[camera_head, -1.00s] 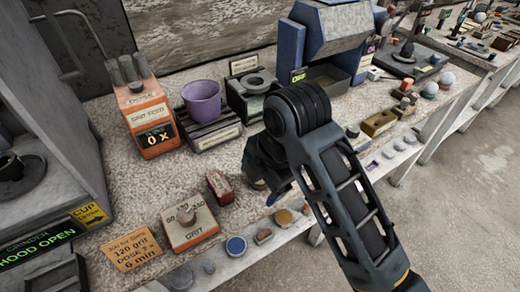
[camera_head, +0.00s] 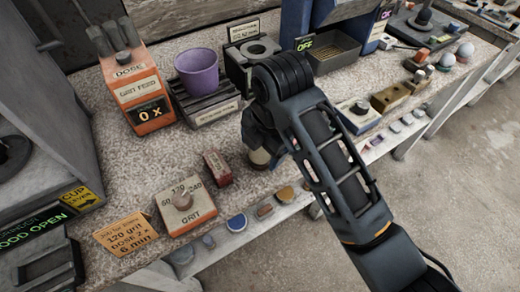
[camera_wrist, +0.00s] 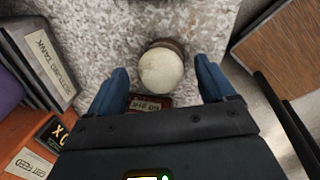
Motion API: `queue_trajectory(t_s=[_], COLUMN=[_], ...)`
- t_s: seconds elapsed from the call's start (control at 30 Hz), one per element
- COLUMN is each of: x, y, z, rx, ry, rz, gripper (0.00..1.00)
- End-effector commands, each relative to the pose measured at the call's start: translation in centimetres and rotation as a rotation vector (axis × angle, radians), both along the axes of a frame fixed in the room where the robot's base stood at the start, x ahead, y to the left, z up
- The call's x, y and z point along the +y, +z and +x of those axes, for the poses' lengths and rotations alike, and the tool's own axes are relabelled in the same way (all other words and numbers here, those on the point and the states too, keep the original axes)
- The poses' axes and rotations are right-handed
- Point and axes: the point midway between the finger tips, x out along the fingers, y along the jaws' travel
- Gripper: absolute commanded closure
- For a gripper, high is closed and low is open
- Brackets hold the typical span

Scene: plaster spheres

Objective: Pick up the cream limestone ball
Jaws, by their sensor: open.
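The cream limestone ball (camera_wrist: 161,70) shows in the wrist view as a pale round ball seated on a darker brown base or ring. My gripper (camera_wrist: 165,88) is open, with one blue finger on each side of the ball and visible gaps between. My fingertips are hard to make out in that view.
A red block (camera_head: 218,167) lies just left of my gripper. The grit selector box (camera_head: 186,204) and orange grit feed box (camera_head: 138,90) stand farther left. A purple cup (camera_head: 197,69) sits on a rack behind. The bench's front edge is close.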

Motion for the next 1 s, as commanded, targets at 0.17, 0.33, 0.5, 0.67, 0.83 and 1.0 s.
queue_trajectory(t_s=[0.17,0.33,0.5,0.67,0.83,1.0], x=[0.09,0.10,0.10,0.09,0.09,0.09], y=[-0.71,-0.69,-0.67,-0.66,-0.65,-0.63], z=[0.06,0.07,0.07,0.08,0.07,0.09], rx=[0.001,0.000,0.000,0.000,0.000,-0.001], ry=[0.001,0.001,0.001,0.001,0.001,0.001], rz=[-0.001,0.000,0.000,0.000,0.000,0.001], gripper=[0.17,0.19,0.35,0.51,0.67,0.82])
